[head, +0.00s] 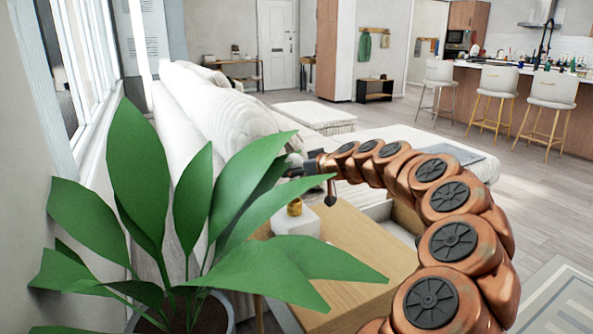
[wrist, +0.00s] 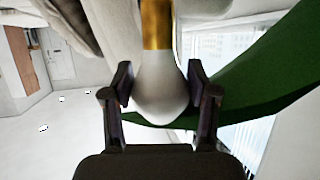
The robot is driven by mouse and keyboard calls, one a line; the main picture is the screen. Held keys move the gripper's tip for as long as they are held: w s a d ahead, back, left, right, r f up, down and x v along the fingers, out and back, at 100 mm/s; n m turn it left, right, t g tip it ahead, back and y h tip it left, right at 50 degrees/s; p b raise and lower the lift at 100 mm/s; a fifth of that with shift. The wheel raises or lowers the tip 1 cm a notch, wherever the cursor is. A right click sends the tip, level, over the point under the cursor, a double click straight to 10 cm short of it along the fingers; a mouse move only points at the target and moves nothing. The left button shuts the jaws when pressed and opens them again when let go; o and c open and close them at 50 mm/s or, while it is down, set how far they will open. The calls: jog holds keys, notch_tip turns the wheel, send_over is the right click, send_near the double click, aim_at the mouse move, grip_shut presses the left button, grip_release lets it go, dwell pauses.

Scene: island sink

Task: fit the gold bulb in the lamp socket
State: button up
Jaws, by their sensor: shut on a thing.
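The gold bulb has a white glass globe (wrist: 160,90) and a gold base (wrist: 157,25). In the wrist view its globe sits between the two dark fingers of my gripper (wrist: 160,85), which is shut on it. The gold base points away from my palm. In the head view my gripper (head: 298,168) is above the wooden side table, and the bulb there is small and hard to make out.
A large green plant (head: 150,200) stands at the left, its leaves reaching over the side table (head: 355,262) near the lamp. A leaf (wrist: 260,75) also shows beside my gripper in the wrist view. A white sofa (head: 215,110) lies behind. An open drawer (head: 405,232) shows at the table's right.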

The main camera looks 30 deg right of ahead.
aim_at(296, 191)
jog(key=shift+f+b, duration=3.1)
jog(key=shift+f, duration=0.4)
jog(key=o, duration=1.3)
jog(key=shift+c, duration=0.2)
jog(key=v, duration=1.2)
jog(key=shift+a, duration=0.2)
